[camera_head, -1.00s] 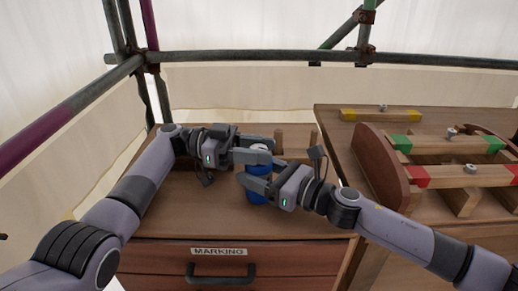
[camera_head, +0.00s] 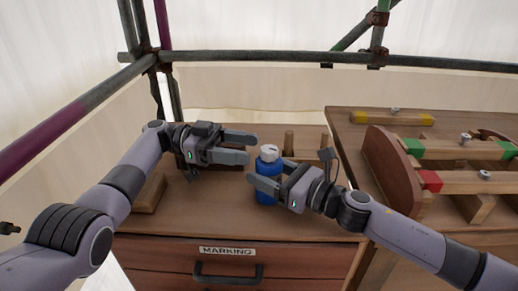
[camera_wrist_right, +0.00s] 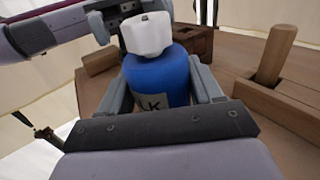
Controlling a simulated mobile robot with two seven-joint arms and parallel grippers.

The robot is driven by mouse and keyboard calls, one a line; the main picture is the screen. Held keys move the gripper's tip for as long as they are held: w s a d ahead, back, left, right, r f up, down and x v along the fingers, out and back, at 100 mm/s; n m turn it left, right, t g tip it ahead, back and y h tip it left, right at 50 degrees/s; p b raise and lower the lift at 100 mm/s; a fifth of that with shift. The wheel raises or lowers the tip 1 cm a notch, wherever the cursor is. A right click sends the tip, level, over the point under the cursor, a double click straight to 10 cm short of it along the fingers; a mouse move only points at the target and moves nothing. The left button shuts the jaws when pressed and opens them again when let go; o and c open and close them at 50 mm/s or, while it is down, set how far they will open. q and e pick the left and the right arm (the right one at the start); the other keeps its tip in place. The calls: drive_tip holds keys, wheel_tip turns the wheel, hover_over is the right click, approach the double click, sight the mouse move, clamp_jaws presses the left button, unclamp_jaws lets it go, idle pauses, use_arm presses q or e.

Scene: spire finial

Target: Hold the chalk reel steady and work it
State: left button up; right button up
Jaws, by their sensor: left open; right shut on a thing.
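The chalk reel is a blue bottle-like body (camera_head: 268,167) with a white cap (camera_head: 269,152), standing upright on the wooden cabinet top. In the right wrist view its blue body (camera_wrist_right: 158,80) sits between my fingers, with part of a dark-lettered label showing under the white cap (camera_wrist_right: 147,34). My right gripper (camera_head: 268,186) is shut on the blue body from the right.
Wooden pegs (camera_head: 289,140) stand behind the reel; one peg (camera_wrist_right: 276,55) shows large in the right wrist view. A drawer labelled MARKING (camera_head: 226,251) is below the front edge. A wooden block (camera_head: 150,193) lies left. A bench with coloured wooden bars (camera_head: 445,148) stands right.

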use_arm(q)
drive_tip(key=shift+w+a, duration=0.1)
drive_tip(key=shift+a, duration=0.65)
